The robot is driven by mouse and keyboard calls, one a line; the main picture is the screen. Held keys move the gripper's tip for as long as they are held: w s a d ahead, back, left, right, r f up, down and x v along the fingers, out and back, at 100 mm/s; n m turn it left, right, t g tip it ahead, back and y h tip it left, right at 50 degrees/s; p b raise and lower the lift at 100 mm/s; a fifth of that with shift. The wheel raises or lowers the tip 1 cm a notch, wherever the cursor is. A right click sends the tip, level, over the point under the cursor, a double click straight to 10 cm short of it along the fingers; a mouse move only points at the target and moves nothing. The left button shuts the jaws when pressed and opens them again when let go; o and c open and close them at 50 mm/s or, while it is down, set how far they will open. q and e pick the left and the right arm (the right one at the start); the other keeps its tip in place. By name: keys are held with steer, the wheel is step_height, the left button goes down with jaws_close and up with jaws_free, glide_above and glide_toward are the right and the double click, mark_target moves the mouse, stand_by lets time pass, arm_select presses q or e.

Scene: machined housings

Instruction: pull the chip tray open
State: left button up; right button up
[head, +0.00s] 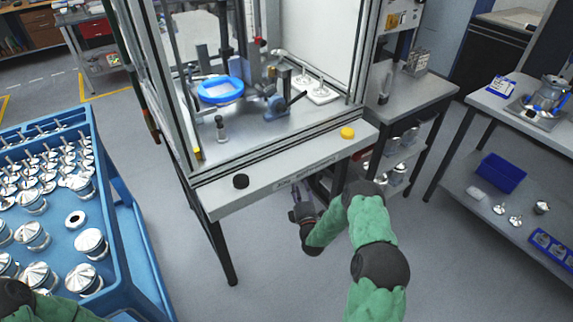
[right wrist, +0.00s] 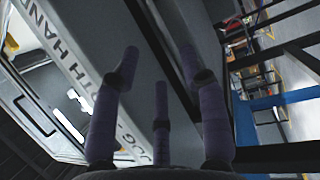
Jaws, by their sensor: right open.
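No chip tray can be made out for certain in either view. The work station (head: 290,170) has a grey front panel with lettering, and the space under it is largely dark or hidden. My right gripper (head: 303,207) is just below and in front of this panel, partly hidden by my green arm. In the right wrist view the gripper's fingers (right wrist: 158,75) are spread apart with nothing between them. Behind them runs the lettered panel (right wrist: 85,75), with a grey bar beside it; I cannot tell whether the bar belongs to the tray. My left gripper is out of view.
A blue cart (head: 125,215) with several metal parts stands at the left. A black button (head: 241,181) and a yellow button (head: 347,133) sit on the panel. Side tables stand at the right, one with a blue bin (head: 501,172) below. The floor in front is clear.

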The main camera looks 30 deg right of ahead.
steer(key=shift+b+x, duration=1.55)
steer(key=shift+x, duration=3.65)
jaws_close()
